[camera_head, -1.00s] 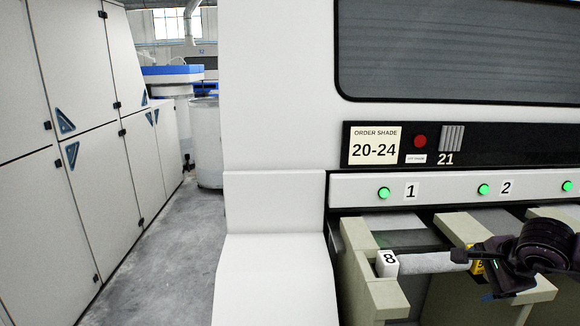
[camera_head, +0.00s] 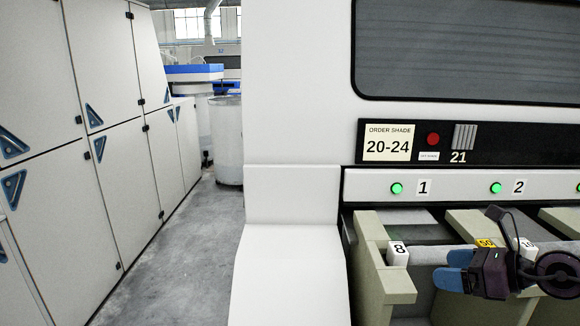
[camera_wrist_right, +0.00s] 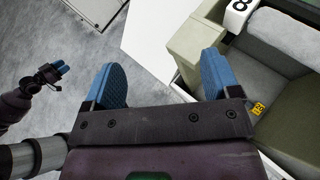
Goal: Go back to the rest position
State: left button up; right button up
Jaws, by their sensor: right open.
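My right gripper (camera_head: 452,270) is at the lower right of the head view, its blue fingers spread and pointing left. It is in front of and above the bays of the machine. In the right wrist view its two blue fingers (camera_wrist_right: 162,82) stand wide apart with nothing between them. My left gripper (camera_wrist_right: 58,72) shows small at the left edge of the right wrist view, over the floor. It has blue fingertips, and whether it is open cannot be made out. The left gripper is outside the head view.
The machine has a bay with a grey roll (camera_head: 427,255), a white block marked 8 (camera_head: 397,253) and a yellow tag (camera_head: 485,243). Beige dividers (camera_head: 385,275) separate the bays. A white ledge (camera_head: 290,270) projects at centre. Grey cabinets (camera_head: 110,130) line the left; the aisle floor (camera_head: 190,260) is clear.

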jog(key=s+f+m+t+h, duration=0.3)
jog(key=f+m, duration=0.6)
jog(key=m, duration=0.7)
jog(key=s+f+m+t+h, duration=0.25)
jog(key=f+m+h, duration=0.25)
jog(key=f+m, duration=0.75)
jog(key=s+a+f+m+g, duration=0.1)
jog(key=s+a+f+m, duration=0.2)
jog(key=s+f+m, duration=0.2)
jog(key=s+a+f+m+g+h, duration=0.1)
jog(key=s+a+f+m, duration=0.3)
jog(key=s+m, duration=0.4)
jog(key=shift+s+a+f+g, duration=0.15)
jog(key=shift+f+g, duration=0.55)
jog(key=shift+g, duration=0.05)
